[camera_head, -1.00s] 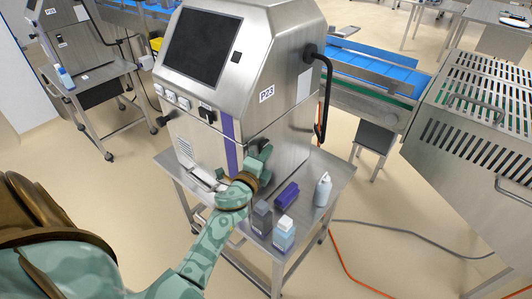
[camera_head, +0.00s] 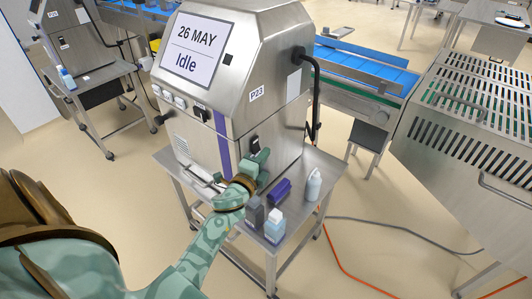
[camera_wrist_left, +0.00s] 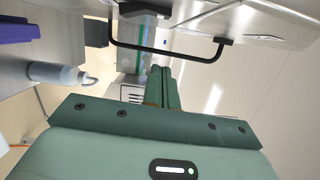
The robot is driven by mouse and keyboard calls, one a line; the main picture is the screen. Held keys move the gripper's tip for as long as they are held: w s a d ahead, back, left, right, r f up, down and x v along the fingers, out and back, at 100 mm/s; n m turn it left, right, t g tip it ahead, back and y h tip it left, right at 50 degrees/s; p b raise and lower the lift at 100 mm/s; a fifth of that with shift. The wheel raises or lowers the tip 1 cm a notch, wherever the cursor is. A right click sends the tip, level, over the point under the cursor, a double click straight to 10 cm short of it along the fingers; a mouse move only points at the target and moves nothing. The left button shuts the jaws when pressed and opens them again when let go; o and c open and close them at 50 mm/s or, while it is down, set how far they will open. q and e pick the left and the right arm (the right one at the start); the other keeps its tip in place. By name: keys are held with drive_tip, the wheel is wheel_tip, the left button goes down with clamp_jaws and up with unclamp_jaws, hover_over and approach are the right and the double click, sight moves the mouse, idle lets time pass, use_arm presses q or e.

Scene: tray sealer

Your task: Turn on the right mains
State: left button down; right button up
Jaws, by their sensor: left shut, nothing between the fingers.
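The steel machine marked P23 (camera_head: 280,75) stands on a steel cart, its screen (camera_head: 194,47) lit with "26 MAY" and "Idle". A black switch-like part (camera_head: 254,144) is low on its right side. Another dark switch (camera_head: 200,113) is on the front panel, beside white sockets or buttons. My left gripper (camera_head: 263,157) is shut and empty, just below and beside the side switch. I cannot tell whether they touch. In the left wrist view its fingers (camera_wrist_left: 165,85) are together. My right gripper is not in view.
On the cart top (camera_head: 325,165) near my left gripper are a purple block (camera_head: 280,191), a white bottle (camera_head: 313,185), a dark bottle (camera_head: 254,213) and a pale blue bottle (camera_head: 275,226). A black handle (camera_head: 315,95) sticks out from the machine's right side. Cables cross the floor at right.

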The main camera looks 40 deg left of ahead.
use_arm(q)
drive_tip(key=s, duration=0.8)
drive_tip(key=shift+d, duration=0.4)
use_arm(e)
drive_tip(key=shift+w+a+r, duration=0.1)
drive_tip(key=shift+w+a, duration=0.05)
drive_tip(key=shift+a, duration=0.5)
use_arm(q)
drive_tip(key=shift+r, duration=0.1)
